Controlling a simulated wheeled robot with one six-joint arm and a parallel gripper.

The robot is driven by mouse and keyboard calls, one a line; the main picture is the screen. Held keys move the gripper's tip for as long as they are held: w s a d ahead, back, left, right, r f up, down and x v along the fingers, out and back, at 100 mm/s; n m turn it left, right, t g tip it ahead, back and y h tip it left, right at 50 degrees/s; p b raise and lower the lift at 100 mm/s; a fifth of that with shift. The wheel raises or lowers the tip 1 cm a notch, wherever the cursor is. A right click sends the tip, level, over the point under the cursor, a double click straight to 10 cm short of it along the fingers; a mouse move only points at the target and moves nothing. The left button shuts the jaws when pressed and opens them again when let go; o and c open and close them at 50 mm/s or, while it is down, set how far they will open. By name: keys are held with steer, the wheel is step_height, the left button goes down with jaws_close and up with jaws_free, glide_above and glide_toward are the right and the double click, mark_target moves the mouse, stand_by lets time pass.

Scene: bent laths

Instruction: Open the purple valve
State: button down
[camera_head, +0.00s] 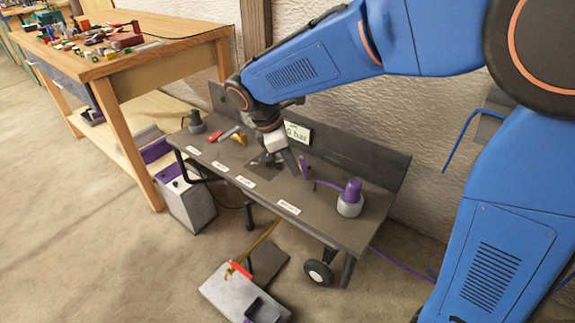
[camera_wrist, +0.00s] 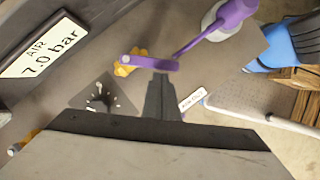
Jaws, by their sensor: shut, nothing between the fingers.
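My gripper (camera_head: 291,162) is shut and empty, just left of the end piece. In the wrist view, my gripper's dark fingertips (camera_wrist: 160,80) are right at the bar; I cannot tell whether they touch it.
A sign (camera_wrist: 45,45) reads "AIR 7.0 bar". A dark square plate with a dial (camera_wrist: 103,97) lies beside my fingers. Red (camera_head: 214,135) and yellow (camera_head: 239,139) pieces sit on the bench's left part. A back panel (camera_head: 360,158) runs along the wall side.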

mark_target(305, 173)
stand_by(0.4)
steer(key=shift+s+d+n+t, duration=0.15)
steer(key=shift+d+n+t, duration=0.25)
steer(key=shift+n, duration=0.35)
steer(key=shift+s+d+n+t, duration=0.2)
steer(key=shift+d+n, duration=0.3)
steer(key=shift+n, duration=0.25)
steer(key=shift+d+n+t+y, duration=0.4)
steer(key=shift+d+n, duration=0.3)
steer(key=shift+n, duration=0.5)
steer(key=shift+w+d+n+t, duration=0.15)
steer(key=shift+d+n+t, duration=0.15)
steer(key=shift+d+n, duration=0.5)
steer(key=shift+w+d+n+y, duration=0.1)
steer(key=shift+n+y, duration=0.2)
steer(key=shift+d, duration=0.1)
steer(key=shift+w, duration=0.1)
